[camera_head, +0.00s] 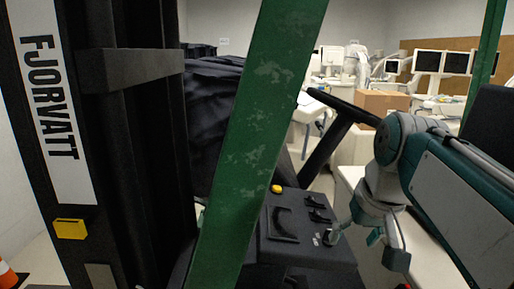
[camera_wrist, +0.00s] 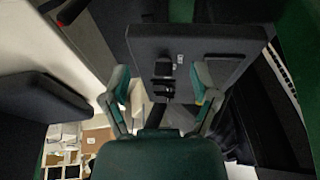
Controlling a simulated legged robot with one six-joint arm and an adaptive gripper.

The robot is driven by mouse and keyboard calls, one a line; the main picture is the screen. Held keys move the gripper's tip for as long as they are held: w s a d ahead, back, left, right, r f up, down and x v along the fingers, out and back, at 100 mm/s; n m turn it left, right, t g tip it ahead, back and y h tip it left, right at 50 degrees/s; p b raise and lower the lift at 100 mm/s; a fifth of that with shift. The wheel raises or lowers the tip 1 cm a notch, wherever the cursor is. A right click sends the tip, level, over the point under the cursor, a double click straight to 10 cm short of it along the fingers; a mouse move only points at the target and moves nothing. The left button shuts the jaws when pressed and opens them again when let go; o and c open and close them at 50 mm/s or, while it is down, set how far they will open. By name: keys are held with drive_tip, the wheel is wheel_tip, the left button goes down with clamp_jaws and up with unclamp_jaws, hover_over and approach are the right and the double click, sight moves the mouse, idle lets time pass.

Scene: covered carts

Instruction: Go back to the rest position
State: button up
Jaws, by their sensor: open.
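My gripper (camera_head: 362,240) is at the lower right of the head view, just right of a dark control console (camera_head: 300,250). In the wrist view my gripper (camera_wrist: 161,88) has its two green-grey fingers spread, with nothing held between them. The console (camera_wrist: 215,45) lies beyond the fingertips there, and its small black levers (camera_wrist: 163,72) show between them. In the head view one fingertip overlaps the console's right edge; whether it touches cannot be told.
A green post (camera_head: 255,130) and a black mast (camera_head: 135,150) marked FJORVATT stand left. The console has a yellow button (camera_head: 277,188). A black steering wheel (camera_head: 343,107) is close behind my gripper. A dark seat (camera_wrist: 40,110) shows in the wrist view.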

drive_tip(key=s+f+t+h, duration=0.1)
drive_tip(key=s+f+t, duration=0.1)
drive_tip(key=s+f, duration=0.8)
wheel_tip(320, 180, down, 4)
drive_tip(key=shift+s+a+r, duration=0.1)
drive_tip(key=shift+s+a, duration=0.3)
drive_tip(key=shift+a, duration=0.05)
